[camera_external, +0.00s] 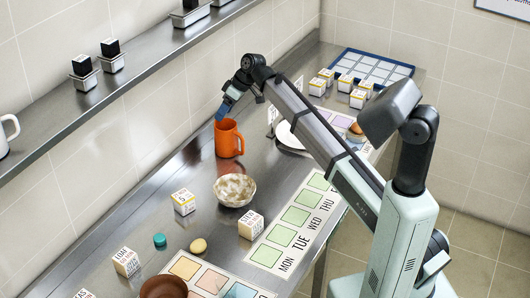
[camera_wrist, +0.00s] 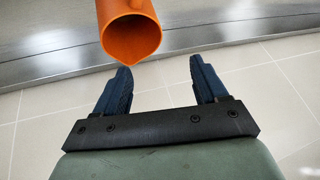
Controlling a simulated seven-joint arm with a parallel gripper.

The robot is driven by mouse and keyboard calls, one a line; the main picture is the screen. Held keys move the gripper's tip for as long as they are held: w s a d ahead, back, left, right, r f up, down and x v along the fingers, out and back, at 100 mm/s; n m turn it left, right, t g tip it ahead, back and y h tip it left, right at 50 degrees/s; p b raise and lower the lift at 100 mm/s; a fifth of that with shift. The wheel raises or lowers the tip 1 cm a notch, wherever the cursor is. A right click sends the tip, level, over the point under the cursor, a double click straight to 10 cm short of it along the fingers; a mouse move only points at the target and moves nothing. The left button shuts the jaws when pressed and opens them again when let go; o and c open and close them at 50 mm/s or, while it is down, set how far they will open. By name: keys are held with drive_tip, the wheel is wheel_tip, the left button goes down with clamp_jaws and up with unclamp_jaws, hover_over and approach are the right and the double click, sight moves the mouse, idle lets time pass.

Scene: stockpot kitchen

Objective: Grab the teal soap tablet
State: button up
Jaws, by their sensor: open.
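The teal soap tablet (camera_external: 159,240) is a small round piece lying on the steel counter in the lower left of the external view. It stands apart from its neighbours and is not visible in the wrist view. My gripper (camera_external: 221,112) is high and far from it, close above or beside the orange mug (camera_external: 229,140). In the wrist view my gripper (camera_wrist: 160,68) has its two dark blue fingers spread with nothing between them. The mug (camera_wrist: 128,32) shows just beyond the left fingertip; I cannot tell whether they touch.
A yellowish round piece (camera_external: 198,245) lies right of the tablet, with a lettered box (camera_external: 126,262) to its left. A patterned bowl (camera_external: 234,190), another box (camera_external: 183,201) and a brown bowl (camera_external: 163,288) stand around. A wall shelf (camera_external: 130,68) runs above the counter's back.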

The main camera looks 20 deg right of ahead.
drive_tip(key=s+a+f+n+g+h, duration=0.1)
drive_tip(key=s+a+f+n+h, duration=0.15)
drive_tip(key=s+a, duration=1.35)
drive_tip(key=n+h, duration=0.1)
drive_tip(key=n, duration=0.3)
approach(159, 237)
drive_tip(key=shift+w+a+f, duration=0.1)
drive_tip(key=shift+a+f, duration=0.15)
drive_tip(key=shift+f, duration=1.2)
drive_tip(key=shift+s+a+f, duration=0.1)
drive_tip(key=shift+a+f, duration=0.2)
drive_tip(key=shift+f, duration=1.2)
drive_tip(key=shift+w+a+f, duration=0.1)
drive_tip(key=shift+a+f, duration=0.15)
drive_tip(key=shift+f, duration=1.2)
drive_tip(key=c, duration=1.1)
drive_tip(key=shift+c, duration=0.2)
